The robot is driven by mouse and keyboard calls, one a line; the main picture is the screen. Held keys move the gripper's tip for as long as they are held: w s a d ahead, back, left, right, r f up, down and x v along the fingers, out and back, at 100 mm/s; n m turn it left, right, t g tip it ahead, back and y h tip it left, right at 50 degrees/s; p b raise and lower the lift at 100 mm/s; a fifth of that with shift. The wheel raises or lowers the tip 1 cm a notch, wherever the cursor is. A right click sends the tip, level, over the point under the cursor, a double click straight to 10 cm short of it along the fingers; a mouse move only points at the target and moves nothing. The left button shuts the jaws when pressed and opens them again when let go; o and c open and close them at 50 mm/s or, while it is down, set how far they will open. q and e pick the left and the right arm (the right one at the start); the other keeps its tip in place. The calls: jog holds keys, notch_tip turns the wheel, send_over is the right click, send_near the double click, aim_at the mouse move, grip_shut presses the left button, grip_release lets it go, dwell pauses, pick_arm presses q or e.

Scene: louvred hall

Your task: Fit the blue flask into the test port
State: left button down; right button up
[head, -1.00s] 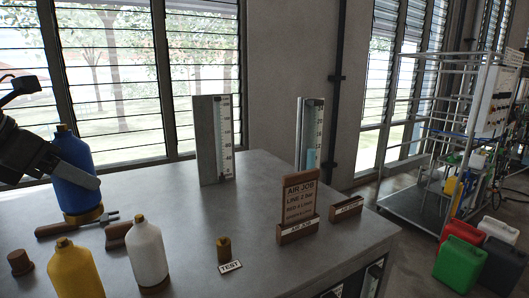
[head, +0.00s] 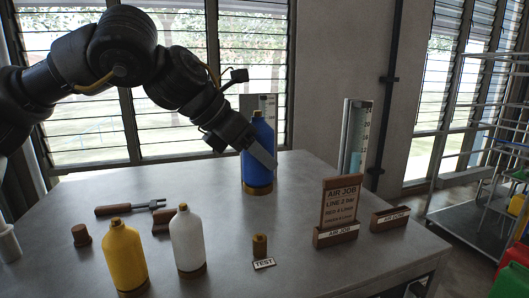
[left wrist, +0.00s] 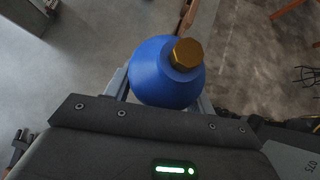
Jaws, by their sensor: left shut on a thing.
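The blue flask (head: 258,135), with a brass cap and brass base, is upright in my left gripper (head: 262,153), beyond the test port in the head view. The fingers are shut around its body. In the left wrist view the flask (left wrist: 160,78) sits between the fingers, cap towards the camera. I cannot tell how far its base is above the table. The test port is a short brass fitting (head: 260,245) on the table beside a "TEST" label (head: 264,264), nothing on it. My right gripper is out of view.
A yellow flask (head: 124,255) and a white flask (head: 189,240) stand left of the port. An "AIR JOB" sign (head: 339,208) and a small labelled block (head: 390,219) stand right of it. A gauge board (head: 357,140) is behind. Bare grey tabletop (head: 225,225) lies between.

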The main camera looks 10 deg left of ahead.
aim_at(257, 191)
pick_arm(q)
jog(key=shift+w+f+b, duration=0.1)
jog(key=shift+f+b, duration=0.35)
jog(key=shift+f, duration=0.15)
notch_tip(257, 191, down, 7)
jog(key=b, duration=0.5)
jog(key=shift+d, duration=0.1)
jog(key=shift+s+r, duration=0.1)
jog(key=shift+s, duration=0.1)
jog(key=shift+w+f+b, duration=0.1)
jog(key=shift+f+b, duration=0.1)
jog(key=shift+b, duration=0.15)
jog(key=shift+f, duration=0.15)
jog(key=shift+f+b, duration=1.15)
jog(key=shift+f, duration=0.2)
